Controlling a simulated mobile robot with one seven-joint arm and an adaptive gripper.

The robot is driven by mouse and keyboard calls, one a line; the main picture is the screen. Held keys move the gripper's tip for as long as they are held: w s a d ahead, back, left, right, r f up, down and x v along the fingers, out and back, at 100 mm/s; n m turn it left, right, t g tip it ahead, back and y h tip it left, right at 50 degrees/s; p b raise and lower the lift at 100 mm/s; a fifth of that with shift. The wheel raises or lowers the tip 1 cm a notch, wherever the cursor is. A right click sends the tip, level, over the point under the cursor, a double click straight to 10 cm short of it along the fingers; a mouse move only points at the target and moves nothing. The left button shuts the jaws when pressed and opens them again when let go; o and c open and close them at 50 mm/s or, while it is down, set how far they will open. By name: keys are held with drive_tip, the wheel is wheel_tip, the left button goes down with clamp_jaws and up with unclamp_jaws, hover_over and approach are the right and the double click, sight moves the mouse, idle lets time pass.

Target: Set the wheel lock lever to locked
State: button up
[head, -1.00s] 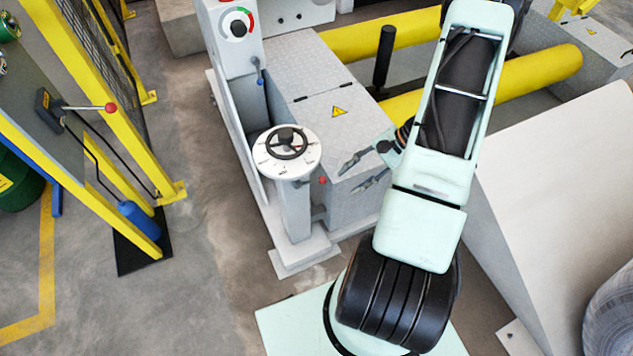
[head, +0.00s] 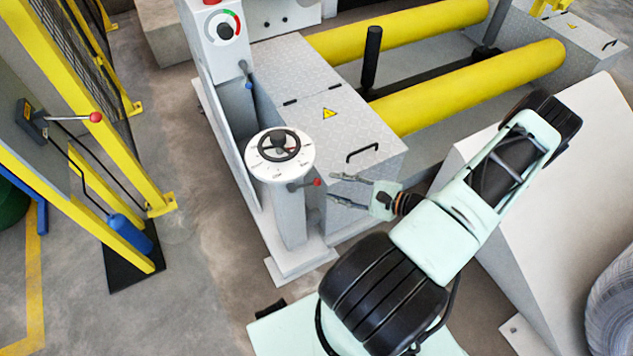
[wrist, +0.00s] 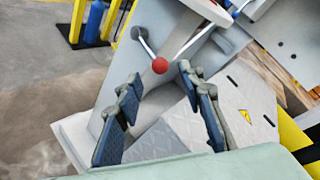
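The wheel lock lever (head: 303,184) is a short rod with a red ball knob on the side of the grey pedestal, just below the white dial (head: 256,163) with its black handwheel (head: 279,146). In the head view the knob points right, toward my gripper (head: 332,187). My gripper is open and empty, its two fingers apart and pointing left, a little short of the knob. In the wrist view the red knob (wrist: 160,66) appears between the fingertips of my gripper (wrist: 160,77). I see no contact. The lever's position marks are too small to read.
A grey box with a black handle (head: 362,153) stands behind my gripper. Yellow rollers (head: 480,88) lie beyond it. A control panel (head: 223,28) with a blue-knobbed lever rises behind the pedestal. Another red-knobbed lever (head: 75,118) is on the left fence. Floor left of the pedestal is clear.

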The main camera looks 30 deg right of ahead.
sight(317, 181)
drive_tip(key=x, duration=0.7)
clamp_jaws()
idle(0.3)
